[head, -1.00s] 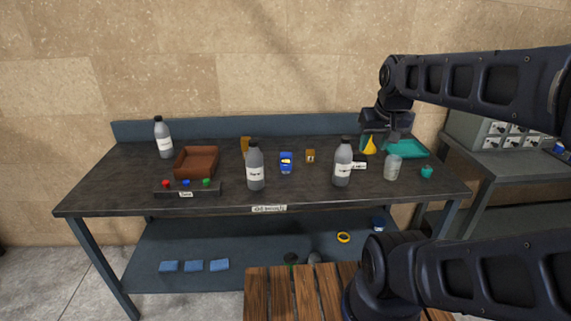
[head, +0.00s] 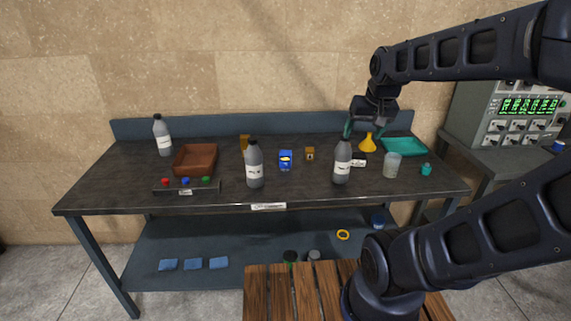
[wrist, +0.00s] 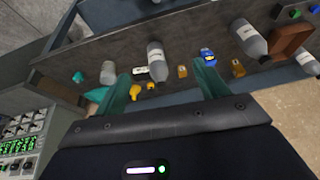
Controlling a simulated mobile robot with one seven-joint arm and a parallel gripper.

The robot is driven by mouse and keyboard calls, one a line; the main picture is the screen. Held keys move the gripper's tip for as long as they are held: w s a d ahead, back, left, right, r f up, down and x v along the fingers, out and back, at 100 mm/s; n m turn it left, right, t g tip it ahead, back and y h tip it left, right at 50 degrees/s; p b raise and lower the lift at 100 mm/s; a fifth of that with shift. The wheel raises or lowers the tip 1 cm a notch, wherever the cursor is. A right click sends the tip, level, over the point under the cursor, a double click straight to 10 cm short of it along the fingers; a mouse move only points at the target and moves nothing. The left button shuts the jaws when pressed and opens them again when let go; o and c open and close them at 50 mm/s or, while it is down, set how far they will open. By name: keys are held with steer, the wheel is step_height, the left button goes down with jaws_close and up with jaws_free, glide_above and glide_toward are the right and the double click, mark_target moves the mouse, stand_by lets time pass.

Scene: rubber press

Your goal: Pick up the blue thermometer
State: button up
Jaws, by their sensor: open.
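A small blue device with a pale patch (head: 286,160), which looks like the blue thermometer, lies on the middle of the dark workbench (head: 225,203). It also shows in the wrist view (wrist: 207,56), just beyond the tip of the right-hand finger and apart from it. My gripper (head: 364,131) hangs above the back right part of the bench, to the right of the device. Its green fingers are spread and empty in the wrist view (wrist: 160,78).
Grey bottles stand left of the device (head: 255,165) and right of it (head: 342,163). A small brown box (head: 310,154) sits just right of it. A yellow flask (head: 368,144), a clear jar (head: 392,166) and a teal tray (head: 405,146) are further right. A brown tray (head: 196,160) is left.

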steer(key=w+a+f, duration=0.2)
steer(key=w+a, duration=0.1)
steer(key=w, duration=0.6)
steer(key=m+h, duration=0.1)
glide_above(286, 157)
step_height(286, 157, down, 17)
steer(key=shift+s+a+x, duration=0.1)
steer(key=shift+s+x, duration=0.05)
steer(key=shift+x, duration=1.25)
steer(key=shift+s+a+x, duration=0.15)
steer(key=shift+x, duration=1.25)
steer(key=x, duration=0.4)
steer(key=shift+s+d+f, duration=0.15)
steer(key=shift+s+f, duration=0.2)
steer(key=shift+w+f, duration=0.2)
steer(key=shift+f, duration=0.25)
